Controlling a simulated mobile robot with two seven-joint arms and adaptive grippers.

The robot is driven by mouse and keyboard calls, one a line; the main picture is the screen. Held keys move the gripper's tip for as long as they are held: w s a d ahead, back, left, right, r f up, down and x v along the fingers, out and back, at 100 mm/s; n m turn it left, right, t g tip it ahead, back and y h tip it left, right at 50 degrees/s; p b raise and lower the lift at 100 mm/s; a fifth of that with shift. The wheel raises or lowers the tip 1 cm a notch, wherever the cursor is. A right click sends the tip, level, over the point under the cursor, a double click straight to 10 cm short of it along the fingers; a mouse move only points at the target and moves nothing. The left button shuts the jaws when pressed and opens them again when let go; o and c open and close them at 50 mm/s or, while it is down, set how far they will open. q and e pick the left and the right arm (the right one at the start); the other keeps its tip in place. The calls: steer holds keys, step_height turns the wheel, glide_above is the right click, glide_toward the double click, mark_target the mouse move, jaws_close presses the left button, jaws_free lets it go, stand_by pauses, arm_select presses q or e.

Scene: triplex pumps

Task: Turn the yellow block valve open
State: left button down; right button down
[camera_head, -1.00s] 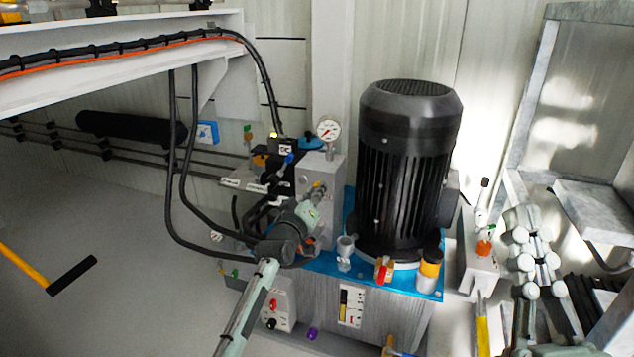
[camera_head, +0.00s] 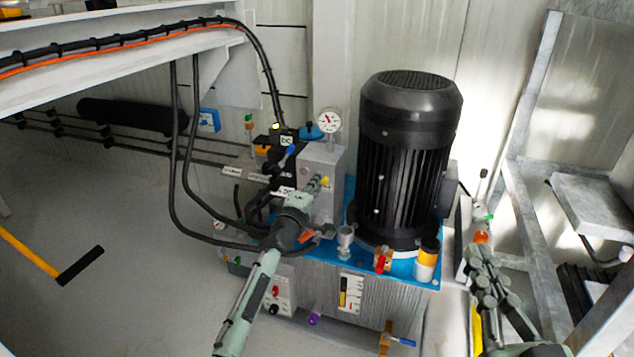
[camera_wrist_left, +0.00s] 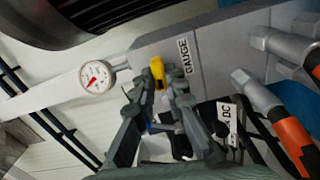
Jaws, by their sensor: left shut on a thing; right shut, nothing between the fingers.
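The yellow block valve handle (camera_head: 325,181) sits on the side of the grey block (camera_head: 320,162), below the round gauge (camera_head: 330,120). In the left wrist view the yellow handle (camera_wrist_left: 157,71) shows between my fingertips, beside the GAUGE label. My left gripper (camera_head: 317,185) is shut on this handle; its fingers (camera_wrist_left: 158,76) hide part of it. My right gripper (camera_head: 480,255) is shut and empty at the lower right, apart from the valve.
A large black motor (camera_head: 405,160) stands right of the valve on the blue tank top (camera_head: 350,200). Black hoses (camera_head: 185,150) hang at the left. A metal frame (camera_head: 535,90) stands at the right. Orange-and-metal fittings (camera_wrist_left: 292,140) lie close to my left fingers.

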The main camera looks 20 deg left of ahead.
arm_select(q)
steer(key=shift+n, duration=0.5)
steer(key=c, duration=1.6)
jaws_free()
steer(key=shift+o, duration=0.2)
steer(key=s, duration=1.2)
steer(key=shift+a, duration=0.15)
